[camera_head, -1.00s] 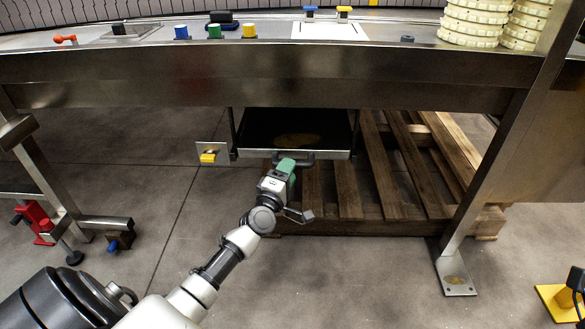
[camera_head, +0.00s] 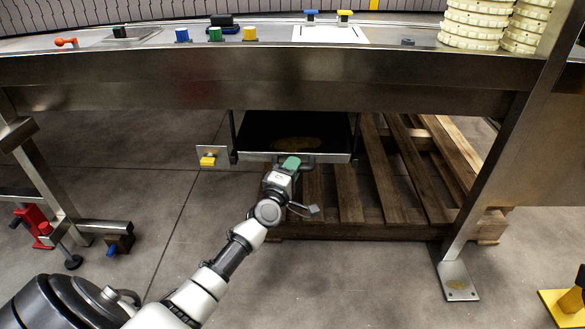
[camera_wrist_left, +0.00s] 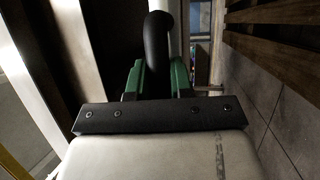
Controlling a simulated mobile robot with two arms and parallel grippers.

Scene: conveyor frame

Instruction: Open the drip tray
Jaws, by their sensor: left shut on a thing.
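The drip tray (camera_head: 248,157) hangs under the conveyor frame, a dark shallow pan with a metal front lip and a yellowish patch inside. My left gripper (camera_head: 291,163) is at the middle of the tray's front edge. In the left wrist view its green fingers (camera_wrist_left: 157,78) are shut on the dark curved handle (camera_wrist_left: 157,40) of the tray. In the head view the gripper hides most of the handle. My right gripper is in neither view.
A wooden pallet (camera_head: 376,190) lies on the floor behind and right of the tray. A yellow latch-like part on a plate (camera_head: 208,161) is left of the tray. A frame leg (camera_head: 470,220) stands at right.

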